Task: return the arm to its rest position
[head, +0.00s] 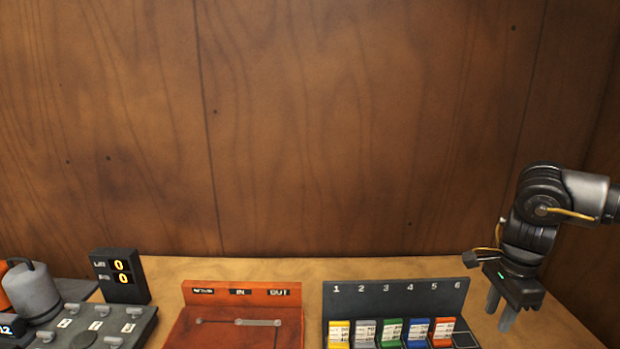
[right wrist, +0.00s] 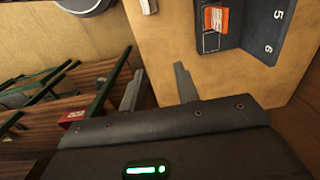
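My right gripper (head: 498,318) hangs at the right of the head view, fingers pointing down, beside the right end of the numbered rack. In the right wrist view its two fingers (right wrist: 159,70) stand apart with nothing between them, so it is open and empty. The dark rack (head: 396,293) is marked 1 to 6 and holds coloured cards in slots 1 to 5; no card shows at 6. The orange card (head: 443,331) also shows in the right wrist view (right wrist: 215,20), apart from the fingers. My left gripper is not in view.
An orange panel (head: 240,293) with a grey bar lies left of the rack. A dark counter display (head: 120,276), a grey plate with knobs (head: 98,326) and a grey cylinder (head: 34,293) stand at the left. A wooden wall (head: 310,130) closes the back.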

